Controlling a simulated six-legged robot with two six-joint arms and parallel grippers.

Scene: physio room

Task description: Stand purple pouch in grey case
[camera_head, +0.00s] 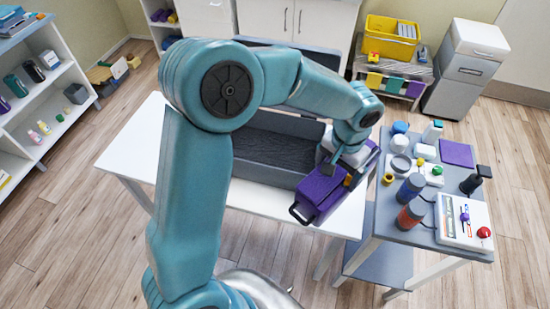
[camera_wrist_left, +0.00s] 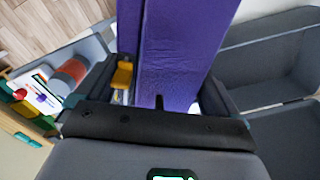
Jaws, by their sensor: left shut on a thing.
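The purple pouch (camera_head: 318,192) is long and box-like, with a dark handle loop at its near end. My left gripper (camera_head: 342,170) is shut on it and holds it tilted, at the right end of the grey case. In the left wrist view the pouch (camera_wrist_left: 182,50) runs up between the fingers of the left gripper (camera_wrist_left: 168,98). The grey case (camera_head: 262,172) stands open on the white table, with a dark, apparently empty inside; my left arm hides its left part. Its grey walls (camera_wrist_left: 265,62) also show at the right of the wrist view. My right gripper is out of view.
The white table (camera_head: 128,150) has bare room left of the case. A grey side table (camera_head: 385,218) at the right holds bottles, jars, a purple pad (camera_head: 456,153) and a white control box (camera_head: 463,222). Shelves stand at the far left.

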